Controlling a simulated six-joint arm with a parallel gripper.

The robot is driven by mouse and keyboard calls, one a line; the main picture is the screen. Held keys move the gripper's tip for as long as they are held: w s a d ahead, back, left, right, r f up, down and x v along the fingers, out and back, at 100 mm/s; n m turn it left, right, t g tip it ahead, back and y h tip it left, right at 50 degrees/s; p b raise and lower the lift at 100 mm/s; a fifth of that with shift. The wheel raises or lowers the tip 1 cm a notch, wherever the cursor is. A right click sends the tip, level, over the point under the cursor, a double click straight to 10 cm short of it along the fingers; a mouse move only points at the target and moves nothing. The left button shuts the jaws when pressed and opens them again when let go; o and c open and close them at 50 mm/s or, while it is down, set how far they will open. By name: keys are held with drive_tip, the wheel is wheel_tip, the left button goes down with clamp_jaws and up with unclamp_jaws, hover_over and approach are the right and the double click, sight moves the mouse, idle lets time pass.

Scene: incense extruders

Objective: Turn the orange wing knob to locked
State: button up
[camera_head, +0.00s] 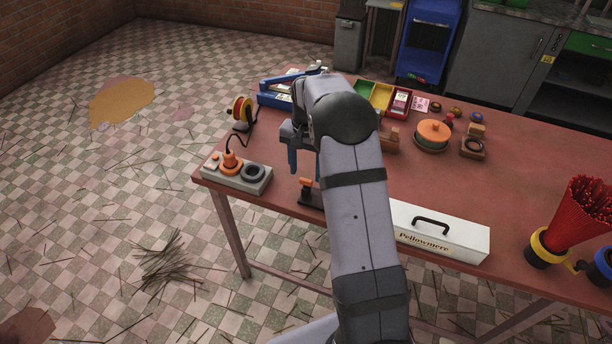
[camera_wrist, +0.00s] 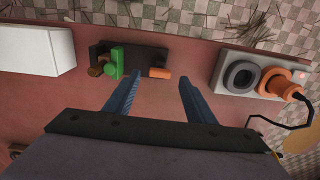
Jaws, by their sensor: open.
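A small orange piece, apparently the wing knob (camera_head: 306,182), sits on a dark fixture (camera_head: 311,198) near the front edge of the table. In the wrist view the orange knob (camera_wrist: 160,73) shows at one end of the dark block (camera_wrist: 140,58), with a green part (camera_wrist: 117,60) and a brown part near the other end. My gripper (camera_head: 305,165) is open and empty, fingers pointing down. In the wrist view the orange knob appears between and beyond the open fingertips (camera_wrist: 160,78). I see no contact. My arm hides part of the fixture in the head view.
A grey socket box (camera_head: 258,186) with an orange plug (camera_head: 231,164) and cord stands left of the fixture. A white case (camera_head: 440,236) lies to its right. Trays (camera_head: 377,98), an orange-lidded pot (camera_head: 432,134) and red sticks (camera_head: 580,210) stand on the table (camera_head: 530,160).

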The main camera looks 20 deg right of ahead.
sight(305, 181)
drive_tip(key=shift+r+b, duration=0.5)
drive_tip(key=shift+r, duration=1.75)
drive_tip(key=shift+s+a+r, duration=0.1)
drive_tip(key=shift+s+a, duration=0.05)
drive_tip(key=shift+a, duration=0.05)
drive_tip(key=s+a+f+n, duration=0.1)
drive_tip(key=s+a+n, duration=0.3)
drive_tip(key=s, duration=0.9)
drive_tip(key=s+a+f+n, duration=0.2)
drive_tip(key=s+a+n, duration=0.3)
drive_tip(key=s, duration=0.9)
drive_tip(key=shift+a, duration=1.15)
drive_tip(key=shift+s, duration=0.1)
